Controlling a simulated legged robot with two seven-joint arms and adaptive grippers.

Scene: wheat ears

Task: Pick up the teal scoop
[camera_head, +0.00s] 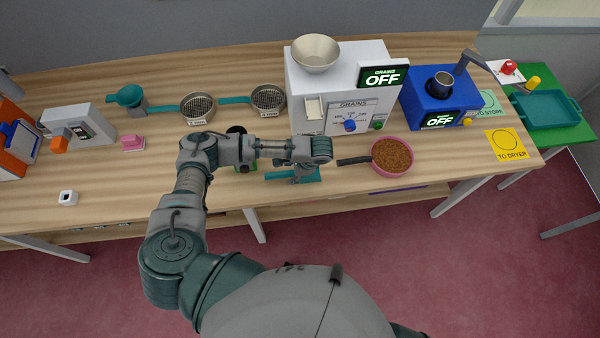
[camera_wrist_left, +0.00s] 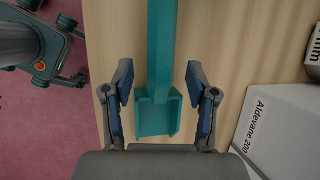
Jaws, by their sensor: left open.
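The teal scoop (camera_head: 309,179) lies on the wooden table near its front edge, partly hidden by my left arm in the head view. In the left wrist view its square pan (camera_wrist_left: 156,118) is between my open fingers and its long straight handle (camera_wrist_left: 162,45) runs away from me. My left gripper (camera_head: 303,172) is above the scoop, fingers pointing down. In the left wrist view the left gripper (camera_wrist_left: 161,85) is open, with one finger on each side of the scoop and gaps between. My right gripper is not in view.
A pink bowl of brown grains (camera_head: 391,157) with a black handle across its rim stands right of the scoop. A white grain machine (camera_head: 340,85) stands behind. Two teal-handled sieves (camera_head: 198,108) and a blue machine (camera_head: 440,98) are further back. The table front left is mostly clear.

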